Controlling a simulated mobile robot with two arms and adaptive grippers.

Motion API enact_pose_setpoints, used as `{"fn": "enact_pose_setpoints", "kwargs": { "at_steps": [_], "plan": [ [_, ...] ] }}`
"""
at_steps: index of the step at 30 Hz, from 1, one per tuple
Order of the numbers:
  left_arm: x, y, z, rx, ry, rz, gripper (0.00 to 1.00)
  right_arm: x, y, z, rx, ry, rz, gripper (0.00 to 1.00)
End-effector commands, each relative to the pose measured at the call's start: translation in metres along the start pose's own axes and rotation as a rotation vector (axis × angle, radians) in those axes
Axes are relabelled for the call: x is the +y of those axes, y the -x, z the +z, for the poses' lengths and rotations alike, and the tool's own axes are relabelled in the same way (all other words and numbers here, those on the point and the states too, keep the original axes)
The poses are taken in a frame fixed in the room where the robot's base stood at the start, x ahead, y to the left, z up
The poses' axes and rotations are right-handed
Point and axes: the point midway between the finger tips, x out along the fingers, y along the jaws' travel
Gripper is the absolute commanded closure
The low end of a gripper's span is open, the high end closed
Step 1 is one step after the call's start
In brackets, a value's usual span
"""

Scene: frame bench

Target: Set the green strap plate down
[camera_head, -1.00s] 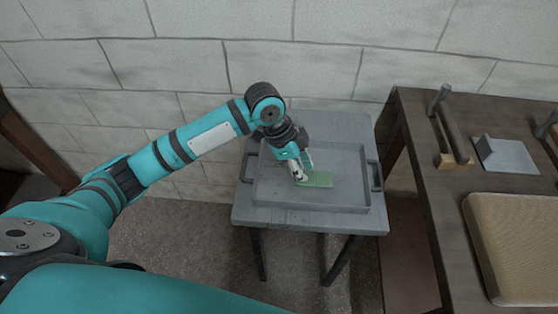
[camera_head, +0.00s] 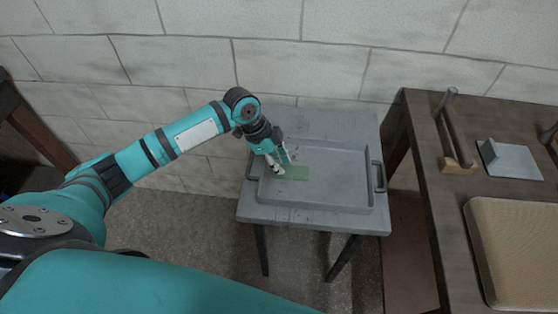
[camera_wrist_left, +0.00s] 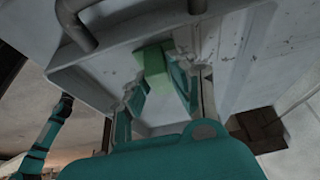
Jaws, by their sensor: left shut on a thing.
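In the left wrist view the plate (camera_wrist_left: 155,62) shows between the two fingers of my left gripper (camera_wrist_left: 160,83). I cannot tell whether the plate touches the tray floor. My right gripper is not in view.
The tray has a handle at each end and stands on a small grey table (camera_head: 262,213). A dark bench (camera_head: 433,191) at right carries a wooden clamp-like piece (camera_head: 458,148), a grey bracket plate (camera_head: 512,162) and a tan pad (camera_head: 515,245). The tray's right part is clear.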

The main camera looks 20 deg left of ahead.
Motion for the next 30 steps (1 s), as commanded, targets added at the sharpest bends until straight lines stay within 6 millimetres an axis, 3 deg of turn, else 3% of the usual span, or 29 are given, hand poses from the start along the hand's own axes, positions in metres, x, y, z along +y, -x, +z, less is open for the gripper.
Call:
{"fn": "enact_pose_setpoints", "kwargs": {
  "at_steps": [3, 4, 9, 20, 30],
  "plan": [
    [0.000, -0.002, 0.001, 0.001, 0.001, 0.000, 1.00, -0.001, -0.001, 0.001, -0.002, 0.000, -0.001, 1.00],
    [0.000, -0.002, 0.001, 0.000, 0.001, 0.000, 0.75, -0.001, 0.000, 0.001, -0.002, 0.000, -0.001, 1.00],
    [0.000, -0.002, 0.001, 0.000, 0.001, 0.000, 0.55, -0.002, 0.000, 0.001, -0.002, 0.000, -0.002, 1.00],
    [-0.001, 0.006, 0.000, 0.000, 0.000, -0.002, 0.55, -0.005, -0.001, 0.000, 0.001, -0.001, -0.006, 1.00],
    [-0.001, 0.074, 0.000, 0.000, -0.001, -0.004, 0.55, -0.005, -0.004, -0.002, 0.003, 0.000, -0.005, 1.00]
  ]
}}
